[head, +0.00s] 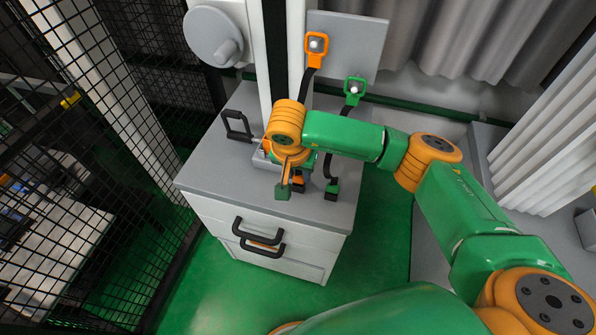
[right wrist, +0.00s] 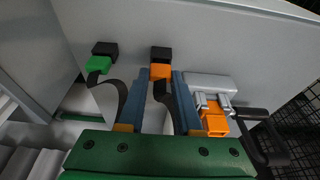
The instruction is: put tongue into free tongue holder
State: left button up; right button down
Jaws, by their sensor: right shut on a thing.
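My right gripper (head: 289,172) is low over the front of the grey cabinet top. In the right wrist view its two blue-grey fingers are shut on an orange-and-black tongue (right wrist: 160,71), with a black strap trailing from it. A green-and-black block (head: 332,189) on a strap stands to its right in the head view; it also shows in the right wrist view (right wrist: 99,62). A grey holder (right wrist: 208,82) with an orange piece (right wrist: 214,124) sits beside the gripper, partly hidden by my arm in the head view. My left gripper is not in view.
An orange ring (head: 316,47) and a green ring (head: 354,90) hang on the grey panel (head: 367,37); black straps run down from them. A black handle (head: 237,128) stands at the left of the cabinet top (head: 208,172). Black mesh fencing (head: 110,90) closes the left side.

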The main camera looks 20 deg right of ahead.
jog(key=shift+f+b, duration=0.3)
dwell(0.5)
jog(key=c, duration=0.5)
grip_release()
jog(key=shift+r, duration=0.15)
jog(key=v, duration=0.7)
jog(key=shift+b, duration=0.3)
